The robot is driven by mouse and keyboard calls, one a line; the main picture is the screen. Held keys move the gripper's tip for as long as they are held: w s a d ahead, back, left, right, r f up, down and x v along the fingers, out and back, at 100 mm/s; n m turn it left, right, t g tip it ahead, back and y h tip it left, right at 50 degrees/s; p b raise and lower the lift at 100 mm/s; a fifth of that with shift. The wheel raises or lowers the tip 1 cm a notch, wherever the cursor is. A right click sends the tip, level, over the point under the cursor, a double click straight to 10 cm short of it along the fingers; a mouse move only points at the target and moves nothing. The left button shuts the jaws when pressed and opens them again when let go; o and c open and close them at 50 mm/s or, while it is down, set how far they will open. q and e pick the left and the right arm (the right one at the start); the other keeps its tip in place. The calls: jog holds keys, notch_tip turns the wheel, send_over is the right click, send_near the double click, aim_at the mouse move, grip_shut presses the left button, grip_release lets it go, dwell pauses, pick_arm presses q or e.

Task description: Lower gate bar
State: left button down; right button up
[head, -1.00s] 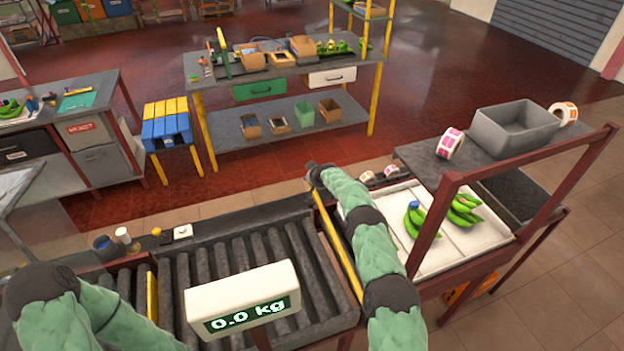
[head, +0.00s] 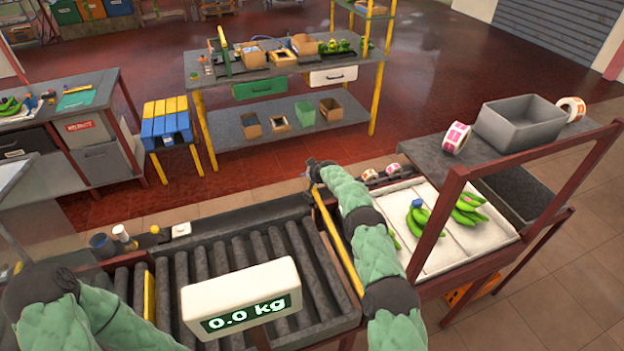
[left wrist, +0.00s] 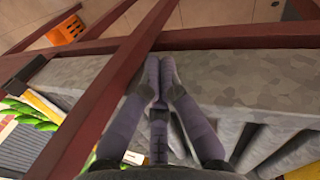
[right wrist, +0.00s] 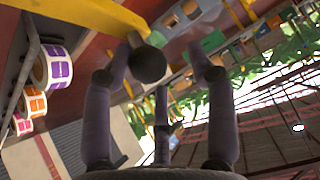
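A yellow gate bar (head: 338,243) runs along the right end of the roller conveyor in the head view. In the right wrist view the yellow bar (right wrist: 88,12) crosses the top left, with a dark round knob (right wrist: 148,64) at its end. My right gripper (right wrist: 165,58) is open, with the knob between its fingers, nearer the left finger. The right gripper also shows at the bar's far end in the head view (head: 316,172). My left gripper (left wrist: 160,75) is shut and empty in its wrist view; its fingertips are outside the head view.
A scale display (head: 240,302) reading 0.0 kg stands over the rollers (head: 255,247). Green bananas (head: 418,220) lie on a white tray (head: 455,246) right of the bar. A red frame post (head: 432,225) stands close beside my right arm. Label rolls (right wrist: 52,68) sit nearby.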

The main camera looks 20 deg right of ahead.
jog(key=shift+a+f, duration=0.1)
jog(key=shift+f, duration=0.35)
jog(key=shift+s, duration=0.15)
jog(key=shift+s, duration=0.2)
jog(key=v, duration=1.1)
jog(key=shift+r, duration=0.4)
jog(key=shift+s, duration=0.15)
jog(key=shift+s+f, duration=0.1)
